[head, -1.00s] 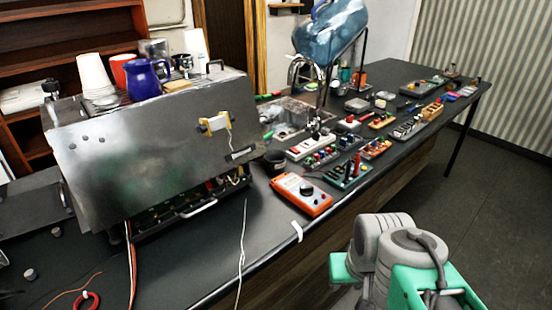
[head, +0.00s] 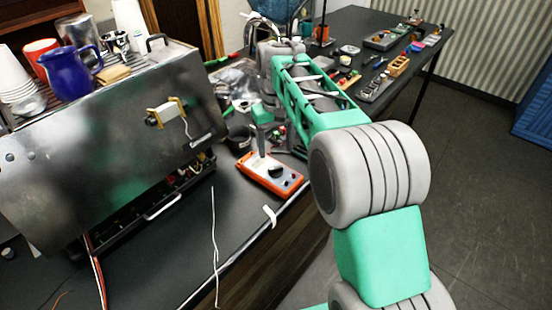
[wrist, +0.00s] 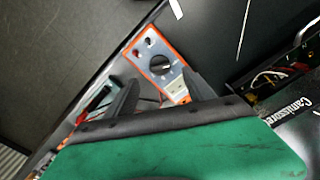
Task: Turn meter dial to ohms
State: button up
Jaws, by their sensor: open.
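The orange-edged meter (head: 262,178) lies on the dark bench near its front edge in the head view. Its black dial (head: 276,171) faces up. The meter also shows in the wrist view (wrist: 148,46), with the dial (wrist: 161,65) just beyond my fingertips. My gripper (wrist: 163,88) is open and empty, with one finger on either side of the meter's display end. In the head view my gripper (head: 268,150) reaches down over the meter's far left end. I cannot tell whether a finger touches it. The dial's markings are too small to read.
A dark cup (head: 239,138) stands behind the meter. A white wire (head: 214,245) lies on the bench in front. Several parts boards fill the bench behind my arm.

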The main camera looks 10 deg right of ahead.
aim_at(276, 168)
jog(key=f, duration=0.4)
jog(key=f+p, duration=0.1)
jog(key=f, duration=0.2)
jog(key=shift+w+f, duration=0.2)
jog(key=shift+f, duration=0.15)
jog(key=shift+c, duration=0.3)
grip_shut()
